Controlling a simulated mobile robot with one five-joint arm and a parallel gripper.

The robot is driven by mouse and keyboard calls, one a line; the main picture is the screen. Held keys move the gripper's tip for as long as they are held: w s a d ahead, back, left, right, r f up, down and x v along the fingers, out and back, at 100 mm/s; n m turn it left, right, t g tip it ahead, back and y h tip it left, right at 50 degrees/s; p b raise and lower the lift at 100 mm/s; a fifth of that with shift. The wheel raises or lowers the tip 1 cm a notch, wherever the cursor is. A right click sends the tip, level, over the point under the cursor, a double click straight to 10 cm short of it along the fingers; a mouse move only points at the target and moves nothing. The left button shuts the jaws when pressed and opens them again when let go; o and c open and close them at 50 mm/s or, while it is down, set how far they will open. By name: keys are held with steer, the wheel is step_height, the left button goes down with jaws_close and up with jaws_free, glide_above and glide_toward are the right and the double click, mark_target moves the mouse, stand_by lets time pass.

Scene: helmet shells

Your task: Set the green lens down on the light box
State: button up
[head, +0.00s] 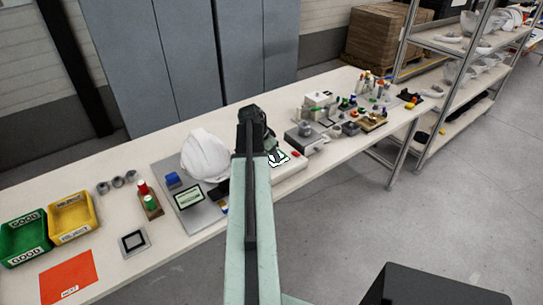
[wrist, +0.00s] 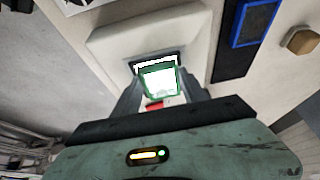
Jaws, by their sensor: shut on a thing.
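The green lens is a small square with a green rim and a bright, see-through middle; it shows in the wrist view (wrist: 161,83) between my two fingertips. My gripper (wrist: 158,88) is shut on it. The light box is a pale slab with a dark-edged, bright panel; in the wrist view (wrist: 112,42) it lies under the lens. The lens overlaps much of the panel, and I cannot tell whether it touches it. In the head view the light box (head: 288,172) is partly behind my arm, with bright white and green at my fingertips.
A white helmet shell (head: 205,155) stands left of my arm on the long table. A grey box (head: 304,139) and several small parts stand to the right. A blue-framed dark piece (wrist: 254,22) and a brown hexagonal piece (wrist: 300,40) lie near the light box.

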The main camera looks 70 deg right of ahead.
steer(key=shift+s+a+f+b, duration=0.2)
steer(key=shift+a+f+b, duration=0.1)
steer(key=shift+a+f, duration=0.25)
steer(key=o, duration=1.5)
steer(key=shift+c, duration=0.2)
steer(key=shift+w+r+p, duration=0.15)
steer(key=shift+r+p, duration=0.55)
steer(key=shift+p, duration=0.3)
steer(key=p+v, duration=0.6)
steer(key=v, duration=0.1)
steer(key=shift+d, duration=0.3)
steer(key=shift+w+r, duration=0.1)
